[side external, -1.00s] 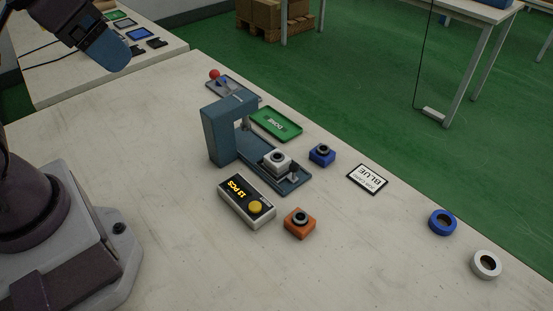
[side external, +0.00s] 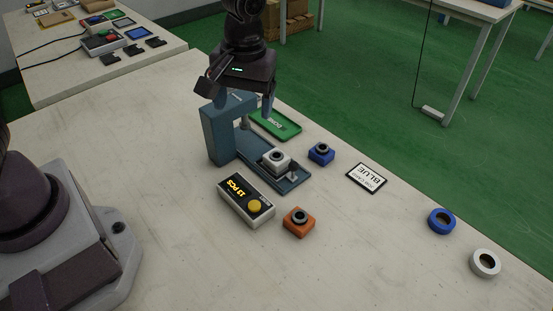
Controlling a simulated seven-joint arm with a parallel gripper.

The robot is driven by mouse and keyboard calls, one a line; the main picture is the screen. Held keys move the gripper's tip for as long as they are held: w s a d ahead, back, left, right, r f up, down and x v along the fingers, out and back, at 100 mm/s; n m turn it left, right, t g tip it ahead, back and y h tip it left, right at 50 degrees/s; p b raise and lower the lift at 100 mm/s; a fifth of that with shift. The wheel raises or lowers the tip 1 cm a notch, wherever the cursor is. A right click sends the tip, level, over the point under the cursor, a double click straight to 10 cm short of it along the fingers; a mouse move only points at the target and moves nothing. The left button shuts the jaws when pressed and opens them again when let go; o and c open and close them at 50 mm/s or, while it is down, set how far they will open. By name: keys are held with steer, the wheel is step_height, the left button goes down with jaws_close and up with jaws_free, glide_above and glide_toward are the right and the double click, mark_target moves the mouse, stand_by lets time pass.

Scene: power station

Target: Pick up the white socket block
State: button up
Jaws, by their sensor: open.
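The white socket block (side external: 277,161), with a dark round ring on top, sits upright on the blue-grey base plate of the press (side external: 222,135), out in front of its upright frame. My gripper (side external: 245,104) points down with its fingers apart and nothing seen between them. It shows above and behind the press frame, up and left of the white block and apart from it. The frame's top overlaps the gripper's lower part in the picture, so the exact height of the fingertips is hard to tell.
A blue socket block (side external: 321,153) and an orange one (side external: 299,222) flank the press. A counter box (side external: 246,201) reading "13 PCS", a green tray (side external: 275,124) and a "BLUE" card (side external: 367,178) lie close by. Blue (side external: 441,221) and white rings (side external: 485,263) lie right. The front table is clear.

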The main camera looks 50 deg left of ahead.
mark_target(276, 155)
steer(key=w+d+f+n, duration=0.2)
steer(key=w+f+n, duration=0.3)
steer(key=w+n, duration=0.45)
steer(key=shift+n+y, duration=0.4)
steer(key=shift+n, duration=0.35)
steer(key=f, duration=0.4)
steer(key=s+a+f, duration=0.1)
steer(key=f, duration=0.3)
steer(key=a+f, duration=0.1)
steer(key=f, duration=0.3)
steer(key=shift+s+a+f, duration=0.1)
steer(key=shift+s+f, duration=0.25)
steer(key=shift+f, duration=0.05)
steer(key=c, duration=1.1)
steer(key=shift+r, duration=0.1)
